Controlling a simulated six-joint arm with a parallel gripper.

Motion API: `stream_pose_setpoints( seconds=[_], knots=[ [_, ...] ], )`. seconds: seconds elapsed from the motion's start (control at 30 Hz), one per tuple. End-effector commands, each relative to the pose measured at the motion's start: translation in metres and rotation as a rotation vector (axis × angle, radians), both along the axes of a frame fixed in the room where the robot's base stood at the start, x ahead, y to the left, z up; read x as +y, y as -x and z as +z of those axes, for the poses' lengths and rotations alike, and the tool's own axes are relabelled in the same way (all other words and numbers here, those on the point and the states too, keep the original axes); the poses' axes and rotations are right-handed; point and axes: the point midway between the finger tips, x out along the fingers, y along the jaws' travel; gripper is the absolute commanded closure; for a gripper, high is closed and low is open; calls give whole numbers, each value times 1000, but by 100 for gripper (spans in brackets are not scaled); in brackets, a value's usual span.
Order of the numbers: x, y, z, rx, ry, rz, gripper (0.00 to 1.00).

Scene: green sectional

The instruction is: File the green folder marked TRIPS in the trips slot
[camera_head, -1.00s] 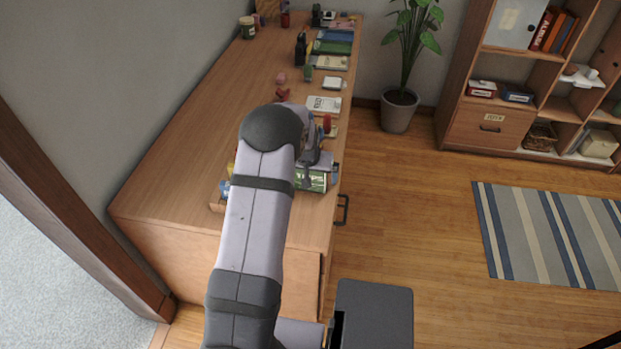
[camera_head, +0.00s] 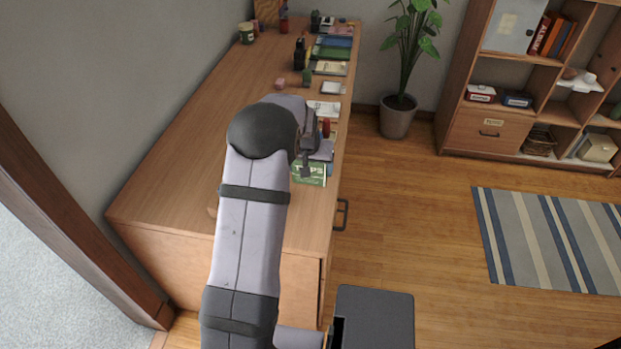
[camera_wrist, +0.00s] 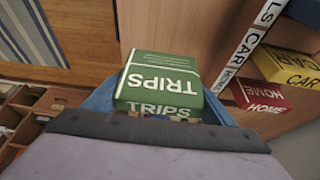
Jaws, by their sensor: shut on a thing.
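The green folder (camera_head: 309,174) marked TRIPS is near the front right edge of the desk (camera_head: 160,195). In the wrist view, the folder (camera_wrist: 165,72) is just ahead of my gripper, its white lettering upside down on the large face. My gripper (camera_head: 306,162) is shut on the folder. Its fingertips are mostly hidden in the wrist view. A white label strip (camera_wrist: 248,47) with HOME and other words, partly cut off, is to the right. A yellow CAR folder (camera_wrist: 290,68) and a red HOME folder (camera_wrist: 262,97) stand beside it. The trips slot cannot be made out.
Papers, books and small items line the desk's right side, including a dark bottle (camera_head: 300,54). A potted plant (camera_head: 397,118) and a shelf unit (camera_head: 478,125) stand beyond. A striped rug (camera_head: 548,238) lies on the floor. My arm hides part of the desk.

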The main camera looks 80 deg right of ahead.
Motion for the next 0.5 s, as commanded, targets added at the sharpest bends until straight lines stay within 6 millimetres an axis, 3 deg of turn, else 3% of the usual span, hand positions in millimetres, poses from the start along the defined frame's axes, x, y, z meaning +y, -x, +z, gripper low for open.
stream_pose_setpoints(
  seconds=[0.2,0.5],
  knots=[
    [-1,0,33,0,3,0,44],
    [0,0,47,0,0,0,44]
  ],
)
